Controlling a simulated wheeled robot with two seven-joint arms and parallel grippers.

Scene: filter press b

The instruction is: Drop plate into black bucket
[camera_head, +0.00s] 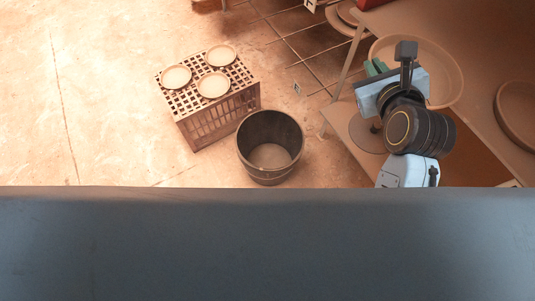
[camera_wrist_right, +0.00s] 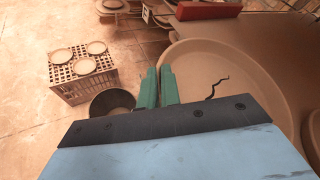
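The black bucket (camera_head: 243,150) stands upright on the floor, and its open mouth shows an empty-looking tan bottom; in the right wrist view it is partly hidden behind my gripper (camera_wrist_right: 103,104). My right gripper (camera_head: 375,68) is to the right of and beyond the bucket, at the table's edge. Its green fingers (camera_wrist_right: 158,86) are close together on the left rim of a large round tan plate (camera_head: 445,72). The plate also fills the middle right of the wrist view (camera_wrist_right: 225,65), with a dark wavy mark. My left gripper is out of view.
A perforated brown crate (camera_head: 217,121) with three small round plates stands left of the bucket. The brown table (camera_head: 470,22) holds another round dish (camera_head: 513,118) at the right. A red object (camera_wrist_right: 208,11) lies at the far edge. Floor at left is clear.

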